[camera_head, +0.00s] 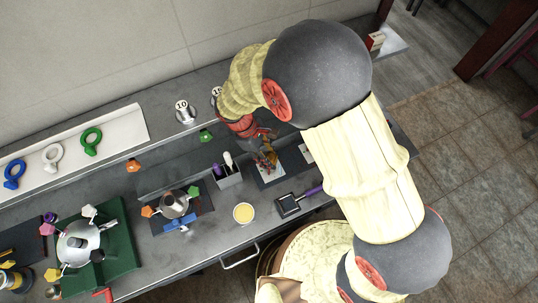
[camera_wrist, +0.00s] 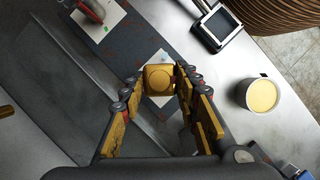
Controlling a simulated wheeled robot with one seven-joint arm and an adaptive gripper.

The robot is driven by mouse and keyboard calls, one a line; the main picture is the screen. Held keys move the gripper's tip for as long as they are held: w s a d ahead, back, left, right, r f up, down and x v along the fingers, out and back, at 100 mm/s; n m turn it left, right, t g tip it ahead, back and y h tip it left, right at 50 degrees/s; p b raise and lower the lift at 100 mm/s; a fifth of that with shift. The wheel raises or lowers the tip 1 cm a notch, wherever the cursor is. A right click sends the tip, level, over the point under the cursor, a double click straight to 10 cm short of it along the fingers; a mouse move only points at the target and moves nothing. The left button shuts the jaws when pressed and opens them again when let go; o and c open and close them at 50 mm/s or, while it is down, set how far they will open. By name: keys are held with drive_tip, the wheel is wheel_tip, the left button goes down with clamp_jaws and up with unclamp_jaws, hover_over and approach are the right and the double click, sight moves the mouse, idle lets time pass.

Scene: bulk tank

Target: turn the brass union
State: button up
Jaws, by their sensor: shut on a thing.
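The brass union (camera_wrist: 159,76) shows in the wrist view as a golden, squarish body with a round face. It sits between the fingertips of my gripper (camera_wrist: 158,88), above a white card on a dark mat. My gripper is shut on it, with a yellow-padded finger on either side. In the head view my gripper (camera_head: 267,150) reaches down over the dark mat at the counter's middle. There my arm and fingers hide the union, and I cannot make it out.
A caddy (camera_head: 228,178) is just left of my gripper. Bare counter lies around the cup.

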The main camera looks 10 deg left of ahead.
sight(269, 155)
idle(0.3)
drive_tip(key=o, duration=1.2)
drive_tip(key=shift+c, duration=0.2)
drive_tip(key=shift+r, duration=0.1)
wheel_tip(269, 155, up, 10)
drive_tip(key=shift+f, duration=0.1)
